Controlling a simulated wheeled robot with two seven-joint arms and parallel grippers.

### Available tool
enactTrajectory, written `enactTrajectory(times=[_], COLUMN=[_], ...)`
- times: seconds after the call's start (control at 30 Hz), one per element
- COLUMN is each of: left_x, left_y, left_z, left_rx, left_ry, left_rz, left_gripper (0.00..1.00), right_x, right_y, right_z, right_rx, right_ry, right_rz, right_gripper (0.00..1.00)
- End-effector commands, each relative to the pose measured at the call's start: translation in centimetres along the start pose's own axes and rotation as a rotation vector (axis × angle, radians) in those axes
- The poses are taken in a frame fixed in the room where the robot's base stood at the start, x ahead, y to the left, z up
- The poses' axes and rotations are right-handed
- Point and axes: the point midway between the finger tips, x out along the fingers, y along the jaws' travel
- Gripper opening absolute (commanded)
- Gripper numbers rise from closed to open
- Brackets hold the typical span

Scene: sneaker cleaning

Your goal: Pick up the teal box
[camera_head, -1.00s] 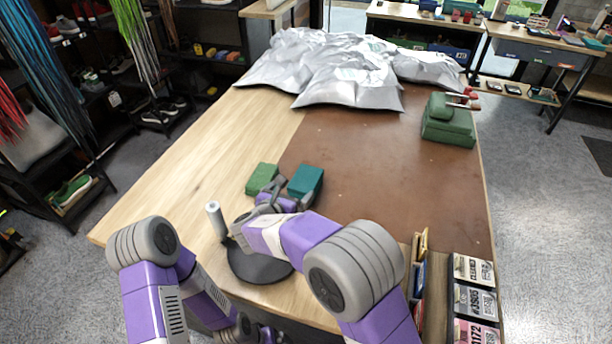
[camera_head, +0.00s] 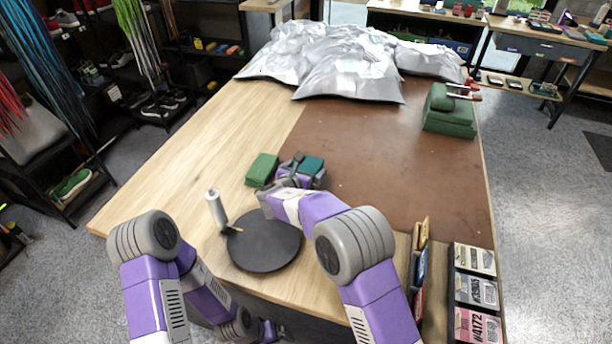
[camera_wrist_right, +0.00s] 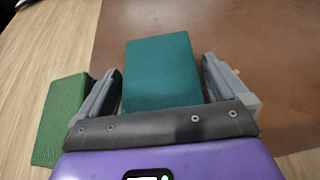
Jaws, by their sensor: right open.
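The teal box (camera_wrist_right: 162,72) lies on the brown mat between the two open fingers of my right gripper (camera_wrist_right: 160,90) in the right wrist view. A narrow gap shows at each side of the box. In the head view the teal box (camera_head: 313,164) is partly hidden behind my right gripper (camera_head: 298,172). A green box (camera_wrist_right: 60,118) lies just left of the gripper's left finger; it also shows in the head view (camera_head: 262,169). My left arm is at the lower left of the head view, and its gripper cannot be made out.
A round black disc (camera_head: 265,242) and a white cylinder (camera_head: 215,209) stand near the table's front. A green case (camera_head: 449,115) is at the right, silver crumpled sheeting (camera_head: 340,62) at the back. Upright cards (camera_head: 419,270) stand front right. The mat's middle is clear.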

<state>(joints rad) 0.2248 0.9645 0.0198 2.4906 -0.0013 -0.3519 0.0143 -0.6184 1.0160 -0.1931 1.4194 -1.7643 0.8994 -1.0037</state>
Motion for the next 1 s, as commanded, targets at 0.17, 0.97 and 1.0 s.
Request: enactTrajectory(times=[0.17, 0.97, 1.0], left_x=[0.0, -1.3, -1.5], left_y=[0.0, 0.5, 0.6], left_z=[0.0, 0.1, 0.1], left_rx=[0.0, 0.0, 0.0], left_ry=[0.0, 0.0, 0.0], left_rz=[0.0, 0.0, 0.0], left_gripper=[0.97, 0.97, 0.97], right_x=[0.0, -1.8, -2.1], right_y=[0.0, 0.0, 0.0], right_z=[0.0, 4.2, 5.1], right_rx=[-0.001, 0.003, 0.004], right_ry=[0.0, -0.004, -0.004], right_rz=[0.0, 0.001, 0.001], right_gripper=[0.91, 0.45, 0.45])
